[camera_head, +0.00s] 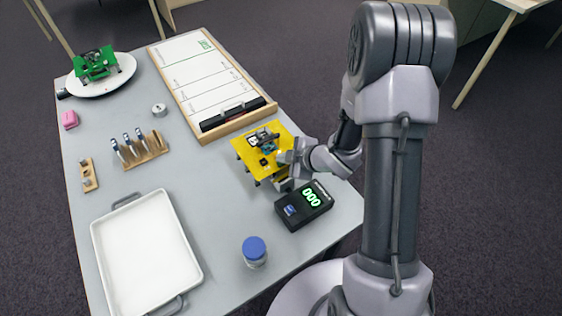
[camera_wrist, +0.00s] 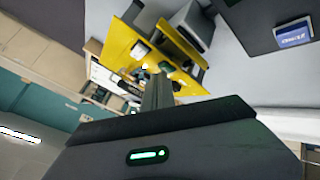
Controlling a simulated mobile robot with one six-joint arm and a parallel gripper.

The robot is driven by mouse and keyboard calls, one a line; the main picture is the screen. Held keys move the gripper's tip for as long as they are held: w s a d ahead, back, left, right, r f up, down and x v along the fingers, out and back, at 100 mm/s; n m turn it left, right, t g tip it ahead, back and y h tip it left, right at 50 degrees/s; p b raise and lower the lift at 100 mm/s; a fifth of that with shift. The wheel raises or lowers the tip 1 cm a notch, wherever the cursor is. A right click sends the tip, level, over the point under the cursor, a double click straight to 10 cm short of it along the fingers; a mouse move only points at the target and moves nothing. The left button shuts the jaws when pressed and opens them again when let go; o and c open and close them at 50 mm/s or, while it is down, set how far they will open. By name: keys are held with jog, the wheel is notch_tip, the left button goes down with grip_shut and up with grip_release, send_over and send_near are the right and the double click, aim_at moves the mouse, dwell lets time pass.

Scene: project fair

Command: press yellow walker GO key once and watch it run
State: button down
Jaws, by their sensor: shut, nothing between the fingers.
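The yellow walker (camera_head: 246,150), a flat yellow plate with small electronics on top and legs below, stands on the grey table just in front of the board. In the wrist view its yellow plate (camera_wrist: 122,38) fills the upper middle, tilted. My gripper (camera_head: 284,158) is shut and empty at the walker's right edge, over its top. In the wrist view my gripper's closed fingers (camera_wrist: 158,88) point at the electronics on the plate. The fingertips hide part of the walker, and I cannot make out the GO key or whether they touch it.
A blue-lidded jar (camera_head: 254,251), white tray (camera_head: 146,242), wooden pen rack (camera_head: 146,150) and long framed track board (camera_head: 205,80) are on the table. A green walker (camera_head: 96,63) stands on a white disc at the far left.

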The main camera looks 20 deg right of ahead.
aim_at(284, 165)
jog(key=shift+r+p, duration=0.55)
jog(key=shift+r, duration=0.2)
notch_tip(284, 165, up, 5)
jog(key=p, duration=0.4)
dwell(0.6)
